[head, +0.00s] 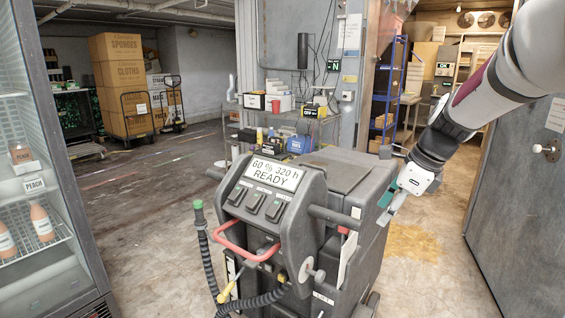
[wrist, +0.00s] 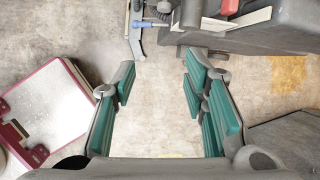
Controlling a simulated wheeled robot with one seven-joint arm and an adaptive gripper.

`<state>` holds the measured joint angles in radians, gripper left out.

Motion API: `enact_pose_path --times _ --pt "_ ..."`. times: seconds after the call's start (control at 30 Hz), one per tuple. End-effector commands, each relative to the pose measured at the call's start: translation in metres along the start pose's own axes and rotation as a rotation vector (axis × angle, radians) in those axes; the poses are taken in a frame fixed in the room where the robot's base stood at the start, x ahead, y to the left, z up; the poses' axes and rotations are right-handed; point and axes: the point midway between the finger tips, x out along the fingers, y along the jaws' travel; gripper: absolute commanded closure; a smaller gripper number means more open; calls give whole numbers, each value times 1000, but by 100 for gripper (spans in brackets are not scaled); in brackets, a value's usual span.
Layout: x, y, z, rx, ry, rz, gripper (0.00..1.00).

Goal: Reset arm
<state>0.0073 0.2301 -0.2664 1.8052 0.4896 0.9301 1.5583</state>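My gripper (head: 388,205) hangs at the end of my arm, to the right of a dark grey floor machine in the head view. In the wrist view my gripper (wrist: 160,88) has its two green-padded fingers spread well apart, with only concrete floor between them. It is open and empty. The arm (head: 455,125) comes in from the upper right and slopes down to the left. The floor machine (head: 345,172) has a display reading "60 % 320 h READY" and a red handle.
A glass-door fridge (head: 70,180) with bottles stands at the left. A grey door (head: 525,185) is at the right. Behind the machine are a cart (head: 240,125) with boxes and a blue shelf rack (head: 388,95). Stacked cartons (head: 118,75) stand at the back left. Floor (head: 130,200) at the left is clear.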

Motion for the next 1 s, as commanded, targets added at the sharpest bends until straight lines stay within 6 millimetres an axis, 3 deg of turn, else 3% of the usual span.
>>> enact_pose_path --times 0.27,0.47,0.67,0.8,1.0 --pt "-14 34 0 -199 -2 21 60" --pt "-25 74 -5 -439 1 47 60" --pt "-35 144 -22 -841 15 91 60" --pt "-35 201 -47 -1182 40 135 60" --pt "-27 265 -86 -1593 86 209 60"
